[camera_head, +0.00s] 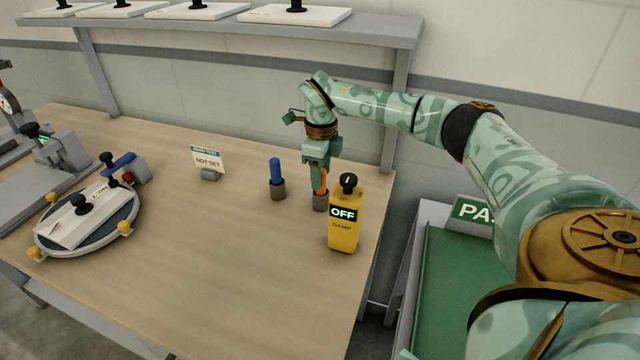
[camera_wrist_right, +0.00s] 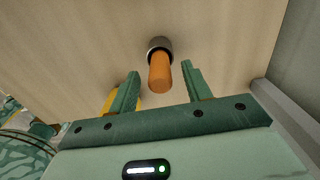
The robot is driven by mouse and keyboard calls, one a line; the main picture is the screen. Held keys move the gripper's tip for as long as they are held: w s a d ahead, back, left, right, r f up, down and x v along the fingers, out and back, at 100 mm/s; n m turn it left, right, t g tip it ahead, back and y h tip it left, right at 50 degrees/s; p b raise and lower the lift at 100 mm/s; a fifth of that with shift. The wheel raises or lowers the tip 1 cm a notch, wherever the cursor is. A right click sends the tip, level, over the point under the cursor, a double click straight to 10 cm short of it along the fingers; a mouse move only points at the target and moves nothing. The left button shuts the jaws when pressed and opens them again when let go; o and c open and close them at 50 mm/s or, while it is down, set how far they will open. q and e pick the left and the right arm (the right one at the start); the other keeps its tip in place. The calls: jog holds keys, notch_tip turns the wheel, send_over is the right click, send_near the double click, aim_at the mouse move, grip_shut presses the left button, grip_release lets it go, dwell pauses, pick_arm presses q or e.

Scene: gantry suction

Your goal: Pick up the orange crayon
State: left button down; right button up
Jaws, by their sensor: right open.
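The orange crayon (camera_head: 323,187) stands upright in a small dark metal cup (camera_head: 320,202) near the right end of the wooden table. My right gripper (camera_head: 320,182) is right above it, pointing down, and partly hides it. In the right wrist view the orange crayon (camera_wrist_right: 160,74) shows end-on between the tips of my open right gripper (camera_wrist_right: 161,80), with a gap on each side. Its cup (camera_wrist_right: 159,46) shows behind it. My left gripper is not in view.
A yellow box marked OFF (camera_head: 343,225) stands just in front of the cup. A blue crayon (camera_head: 276,172) stands in another cup to the left. A "NOT SET" card (camera_head: 208,159) and a round fixture (camera_head: 90,215) are further left. A grey shelf (camera_head: 380,35) runs above the back.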

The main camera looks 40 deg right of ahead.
notch_tip(320, 180, down, 3)
jog(key=shift+d+f+b, duration=0.1)
jog(key=shift+b, duration=0.2)
jog(key=shift+r, duration=0.2)
grip_shut()
